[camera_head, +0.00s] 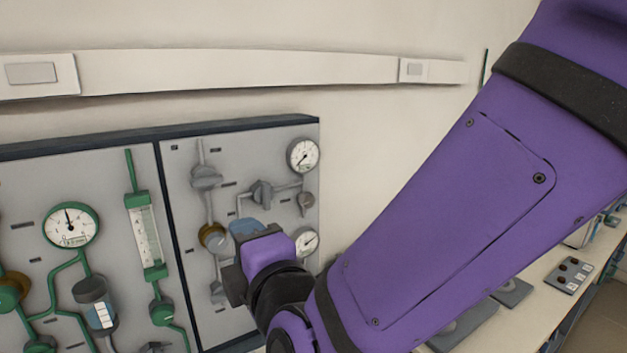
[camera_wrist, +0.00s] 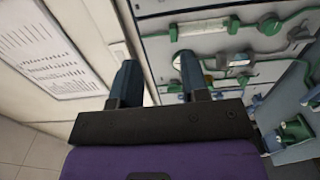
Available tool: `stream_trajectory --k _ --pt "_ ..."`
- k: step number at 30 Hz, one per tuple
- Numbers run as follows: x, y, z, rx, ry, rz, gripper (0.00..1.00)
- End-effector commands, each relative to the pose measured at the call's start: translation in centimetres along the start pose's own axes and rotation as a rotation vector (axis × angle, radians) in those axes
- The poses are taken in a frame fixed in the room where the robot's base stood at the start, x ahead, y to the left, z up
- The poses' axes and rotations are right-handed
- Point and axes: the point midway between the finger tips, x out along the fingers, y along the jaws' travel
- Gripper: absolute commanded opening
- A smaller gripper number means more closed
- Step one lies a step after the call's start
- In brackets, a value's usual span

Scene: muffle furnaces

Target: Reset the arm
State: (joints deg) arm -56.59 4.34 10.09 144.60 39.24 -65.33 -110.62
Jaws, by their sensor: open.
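My purple arm crosses the right half of the head view, and its wrist end is in front of the right grey gas panel (camera_head: 232,180). In the wrist view my gripper (camera_wrist: 157,80) shows two separated dark blue fingers, open with nothing between them. In the head view my fingers are mostly hidden behind the wrist. The wrist view shows the panel with green pipes (camera_wrist: 230,50) beyond the right finger, and a pale cabinet side or door beyond the left finger. I cannot tell how far the fingertips are from the panel.
The left panel carries a green-rimmed gauge (camera_head: 71,226) and a green flowmeter (camera_head: 146,236). Two white gauges (camera_head: 303,155) sit at the right panel's edge. A bench (camera_head: 530,312) with flat grey plates and a switch box (camera_head: 569,274) runs at right. A printed sheet (camera_wrist: 55,60) hangs at left.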

Motion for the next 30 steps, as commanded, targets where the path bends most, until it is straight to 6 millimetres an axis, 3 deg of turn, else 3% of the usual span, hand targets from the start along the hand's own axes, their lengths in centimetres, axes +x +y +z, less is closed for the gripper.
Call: stream_trajectory --k 11,17,23,30 --pt "0.6 0.8 2.6 0.139 0.001 -0.066 0.41" --pt "0.8 1.4 5.1 0.27 -0.006 -0.132 0.41" --pt "0.3 2.2 9.1 0.464 -0.043 -0.229 0.41" --pt "-3.3 3.4 16.5 0.811 -0.198 -0.403 0.41"
